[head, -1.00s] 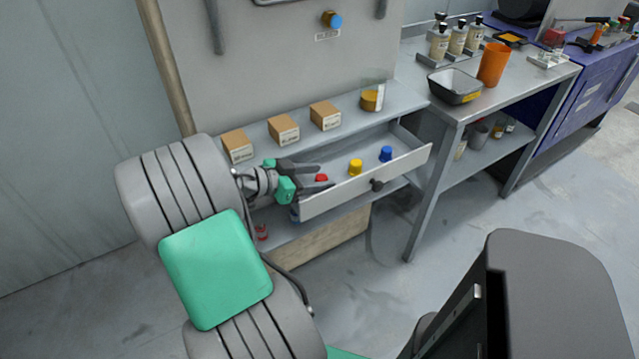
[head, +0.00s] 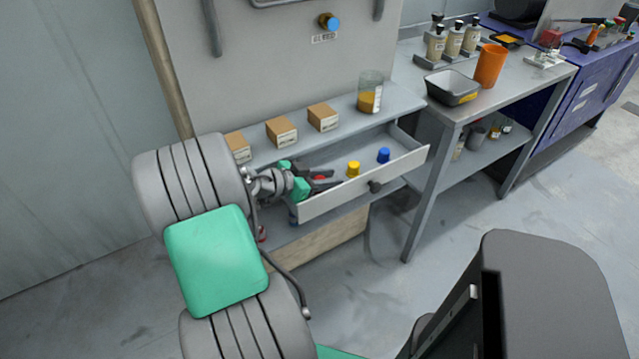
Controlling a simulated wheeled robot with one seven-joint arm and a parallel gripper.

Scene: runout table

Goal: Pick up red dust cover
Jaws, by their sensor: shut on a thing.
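The red dust cover (head: 319,178) is in the open drawer (head: 338,200), at its left part. Only a small piece of it shows between the dark fingers. My gripper (head: 321,180) is shut on the red dust cover, inside the drawer, reaching in from the left. Whether the cover still touches the drawer floor cannot be told. A yellow cap (head: 352,169) and a blue cap (head: 384,155) stand in the drawer to the right.
Several small cardboard boxes (head: 281,132) and a jar with orange contents (head: 369,93) stand on the shelf above the drawer. The drawer's front wall has a dark knob (head: 375,187). A metal table (head: 520,75) stands at the right with a grey tray (head: 453,87) and an orange cup (head: 490,66).

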